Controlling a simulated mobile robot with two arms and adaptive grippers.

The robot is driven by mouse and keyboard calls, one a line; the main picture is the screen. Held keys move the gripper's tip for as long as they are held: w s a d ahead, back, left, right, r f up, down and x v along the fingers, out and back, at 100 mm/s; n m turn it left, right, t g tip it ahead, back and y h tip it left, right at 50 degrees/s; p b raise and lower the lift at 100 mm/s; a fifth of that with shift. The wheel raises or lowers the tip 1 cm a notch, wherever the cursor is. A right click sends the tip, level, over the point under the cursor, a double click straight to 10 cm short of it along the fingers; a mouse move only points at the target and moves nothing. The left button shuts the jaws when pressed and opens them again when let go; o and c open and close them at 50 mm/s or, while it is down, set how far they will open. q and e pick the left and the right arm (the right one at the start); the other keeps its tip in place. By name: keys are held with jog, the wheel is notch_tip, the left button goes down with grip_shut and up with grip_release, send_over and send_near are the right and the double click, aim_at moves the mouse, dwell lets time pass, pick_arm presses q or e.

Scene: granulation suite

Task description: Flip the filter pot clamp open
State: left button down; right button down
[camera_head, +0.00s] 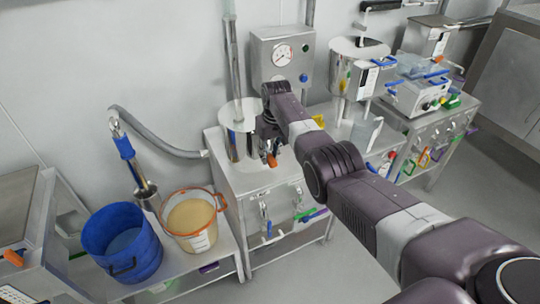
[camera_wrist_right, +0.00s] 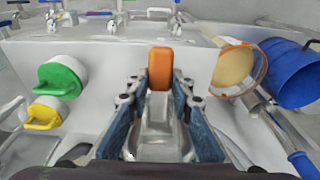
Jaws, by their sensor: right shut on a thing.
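The filter pot (camera_head: 235,117) stands on the steel cabinet at the back wall, with a pale round flange and an upright tube. Its clamp has an orange tip (camera_head: 272,160) that shows just below my right gripper (camera_head: 268,133). In the right wrist view, the clamp's orange end (camera_wrist_right: 160,68) and grey metal body lie between the two blue-grey fingers of my right gripper (camera_wrist_right: 153,95). The gripper is shut on the clamp. My forearm and wrist hide part of the pot and clamp in the head view. My left gripper is not in view.
A gauge box (camera_head: 283,54) stands behind my right wrist. A blue bucket (camera_head: 121,242) and an orange-rimmed bucket (camera_head: 192,218) sit on the low bench at left. A steel vessel (camera_head: 357,68) stands to the right. Green (camera_wrist_right: 62,77) and yellow caps (camera_wrist_right: 45,113) show in the wrist view.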

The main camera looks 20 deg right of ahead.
aim_at(270, 157)
jog(key=shift+w+r+t, duration=0.3)
jog(key=shift+w+r, duration=0.45)
jog(key=shift+r, duration=0.1)
jog(key=c, duration=2)
grip_release()
jog(key=shift+o, duration=1.4)
jog(key=shift+w+f, duration=0.1)
jog(key=shift+f, duration=0.05)
jog(key=shift+o, duration=0.2)
jog(key=shift+a+f, duration=0.1)
jog(key=shift+f, duration=0.1)
jog(key=shift+s, duration=0.2)
jog(key=shift+r, duration=0.25)
jog(key=v, duration=1.1)
jog(key=shift+r, duration=0.3)
jog(key=shift+w, duration=0.15)
